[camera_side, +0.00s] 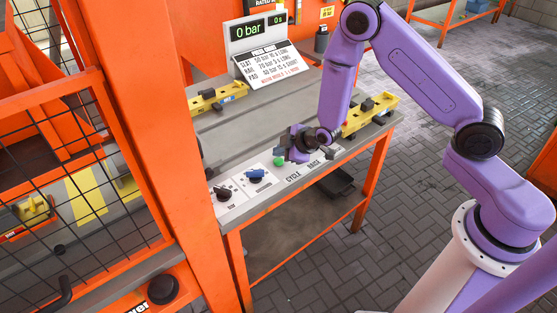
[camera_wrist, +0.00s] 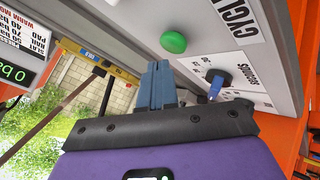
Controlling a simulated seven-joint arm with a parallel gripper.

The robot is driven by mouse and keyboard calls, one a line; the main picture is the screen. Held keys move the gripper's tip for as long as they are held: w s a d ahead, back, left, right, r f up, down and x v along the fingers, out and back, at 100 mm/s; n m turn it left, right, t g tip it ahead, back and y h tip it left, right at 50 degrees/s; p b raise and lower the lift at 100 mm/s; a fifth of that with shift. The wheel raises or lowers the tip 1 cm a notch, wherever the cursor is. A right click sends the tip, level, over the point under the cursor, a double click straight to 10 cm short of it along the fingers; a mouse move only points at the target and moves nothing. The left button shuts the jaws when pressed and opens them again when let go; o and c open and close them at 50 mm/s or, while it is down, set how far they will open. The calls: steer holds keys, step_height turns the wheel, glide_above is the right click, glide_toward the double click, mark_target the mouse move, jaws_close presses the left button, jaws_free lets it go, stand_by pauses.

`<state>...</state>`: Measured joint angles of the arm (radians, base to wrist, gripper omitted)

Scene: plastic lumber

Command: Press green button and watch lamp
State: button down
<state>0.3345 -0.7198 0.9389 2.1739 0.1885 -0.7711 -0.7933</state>
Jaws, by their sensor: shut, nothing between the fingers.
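The green button (camera_side: 278,161) is a small round dome on the pale control panel (camera_side: 236,208) at the bench's front edge, beside the word CYCLE. It also shows in the wrist view (camera_wrist: 174,42), just beyond my fingertips. My gripper (camera_side: 288,150) is low over the panel, close to the button. In the wrist view its blue-grey fingers (camera_wrist: 158,68) are together and hold nothing. A gap seems to show between fingertips and button, but I cannot tell how wide. I cannot pick out a lamp for certain in either view.
A blue knob (camera_side: 256,175) and a black knob (camera_side: 224,193) stand on the panel left of the button. Yellow blocks (camera_side: 370,116) sit on the bench. The display (camera_side: 248,30) reads 0 bar and 0 s. An orange mesh guard (camera_side: 150,120) stands at left.

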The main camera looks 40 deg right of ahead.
mark_target(280, 165)
steer(key=shift+r, duration=2.5)
steer(key=s+a+r+g+y, duration=0.1)
steer(key=s+a+r+g, duration=0.25)
steer(key=s, duration=0.45)
steer(key=s+a+r+g+y, duration=0.1)
steer(key=s+a+r+g, duration=0.1)
steer(key=s+r, duration=0.5)
steer(key=s+d+r+g+h, duration=0.1)
steer(key=s+d, duration=0.3)
steer(key=s, duration=0.7)
steer(key=s+d+r+n+g+h, duration=0.1)
steer(key=s+d+r, duration=0.3)
steer(key=s, duration=0.6)
steer(key=shift+s+d+g+h, duration=0.35)
steer(key=shift+d+g+h, duration=0.35)
steer(key=shift+h, duration=0.1)
